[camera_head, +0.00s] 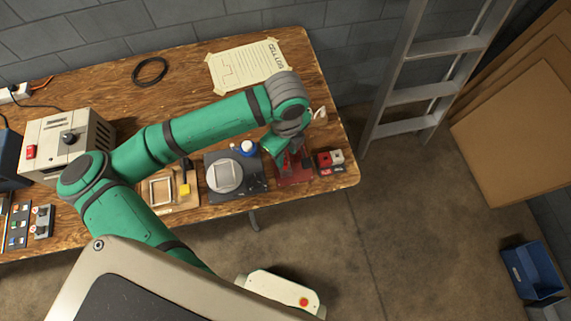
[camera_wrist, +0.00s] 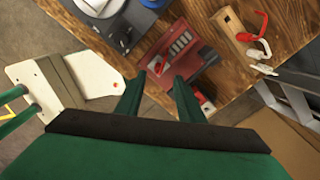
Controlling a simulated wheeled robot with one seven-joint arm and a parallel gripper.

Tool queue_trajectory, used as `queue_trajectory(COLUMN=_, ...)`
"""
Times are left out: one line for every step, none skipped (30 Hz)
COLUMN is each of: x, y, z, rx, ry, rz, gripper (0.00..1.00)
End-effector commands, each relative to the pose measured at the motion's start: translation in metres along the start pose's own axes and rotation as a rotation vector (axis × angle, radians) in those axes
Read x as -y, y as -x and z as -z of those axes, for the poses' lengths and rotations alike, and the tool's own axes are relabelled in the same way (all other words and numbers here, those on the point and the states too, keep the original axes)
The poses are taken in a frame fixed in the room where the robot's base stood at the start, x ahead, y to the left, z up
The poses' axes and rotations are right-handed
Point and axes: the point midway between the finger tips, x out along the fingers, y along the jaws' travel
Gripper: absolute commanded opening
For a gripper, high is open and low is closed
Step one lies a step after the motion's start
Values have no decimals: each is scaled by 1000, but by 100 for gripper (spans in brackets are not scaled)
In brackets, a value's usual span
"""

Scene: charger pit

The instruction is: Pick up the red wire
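My gripper (camera_wrist: 157,79) points down over the table with its two green fingers apart and nothing held between them. It also shows in the head view (camera_head: 291,160), above a dark red tray. In the wrist view, a thin curved red strand that looks like the red wire (camera_wrist: 261,24) is at the upper right, by a wooden block (camera_wrist: 232,27). It lies well to the right of my fingers. A white curved strand (camera_wrist: 262,48) is just below it. I cannot make out the red wire in the head view, where my wrist covers part of that area.
The dark red tray (camera_wrist: 192,43) has grey slots and a small bright red piece between my fingertips in the picture. A red and white box (camera_head: 330,160) stands beside it. A round-topped dark device (camera_head: 232,188) is left. The table edge is close on the right.

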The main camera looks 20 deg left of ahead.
Motion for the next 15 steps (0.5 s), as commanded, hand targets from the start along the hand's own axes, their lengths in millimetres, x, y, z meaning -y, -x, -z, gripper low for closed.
queue_trajectory(x=0, y=-3, z=0, rx=0, ry=1, rz=0, gripper=35)
queue_trajectory(x=-1, y=-6, z=0, rx=0, ry=1, rz=0, gripper=35)
queue_trajectory(x=-1, y=-10, z=0, rx=-1, ry=1, rz=-1, gripper=35)
queue_trajectory(x=-2, y=-14, z=0, rx=-1, ry=1, rz=-2, gripper=35)
queue_trajectory(x=-2, y=-19, z=0, rx=-1, ry=2, rz=-2, gripper=35)
queue_trajectory(x=-3, y=-25, z=0, rx=-1, ry=2, rz=-1, gripper=35)
queue_trajectory(x=-3, y=-29, z=0, rx=-2, ry=2, rz=-1, gripper=35)
queue_trajectory(x=-4, y=-34, z=0, rx=-2, ry=2, rz=-1, gripper=35)
queue_trajectory(x=-4, y=-39, z=0, rx=-1, ry=2, rz=-1, gripper=35)
queue_trajectory(x=-3, y=-42, z=0, rx=-1, ry=3, rz=0, gripper=35)
queue_trajectory(x=-3, y=-45, z=0, rx=-1, ry=3, rz=1, gripper=35)
queue_trajectory(x=-3, y=-48, z=-1, rx=0, ry=3, rz=2, gripper=35)
queue_trajectory(x=-3, y=-49, z=-1, rx=0, ry=2, rz=2, gripper=35)
queue_trajectory(x=-3, y=-50, z=-1, rx=1, ry=2, rz=2, gripper=35)
queue_trajectory(x=-3, y=-51, z=-1, rx=1, ry=2, rz=3, gripper=35)
